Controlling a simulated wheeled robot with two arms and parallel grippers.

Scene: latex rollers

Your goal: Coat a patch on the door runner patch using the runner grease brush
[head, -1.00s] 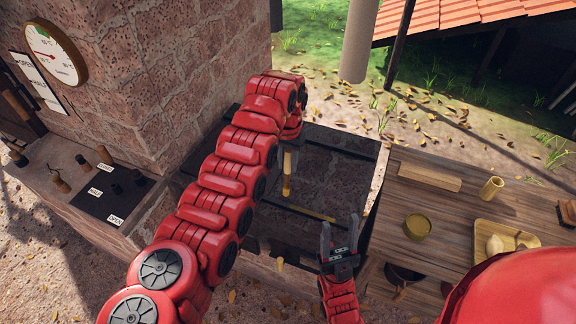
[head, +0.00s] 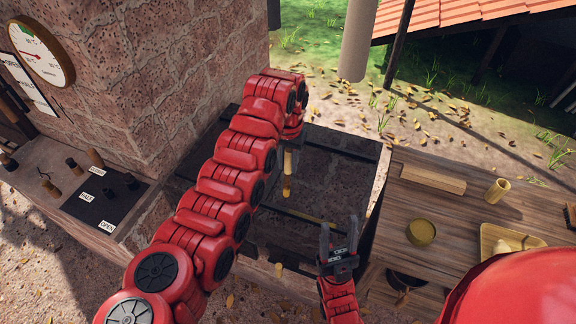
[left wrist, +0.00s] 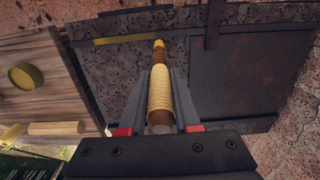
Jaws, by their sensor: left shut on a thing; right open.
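My left gripper (left wrist: 160,88) is shut on the runner grease brush (left wrist: 160,95), which has a pale cord-wrapped handle, brown ends and a yellow tip. In the head view the brush (head: 287,185) hangs upright below the end of my left arm, over the dark block. A thin yellow strip (head: 310,217) lies along the dark block near the brush; it also shows in the left wrist view (left wrist: 115,38), left of the brush tip. I cannot tell whether the tip touches the surface. My right gripper (head: 339,240) is open and empty in front of the block.
The dark block (head: 340,165) stands beside a stone wall (head: 185,70) with a round gauge (head: 40,52). On the right a wooden table (head: 455,225) holds a round tin (head: 421,232), a cup (head: 497,190), a wooden bar (head: 432,179) and a tray (head: 490,238).

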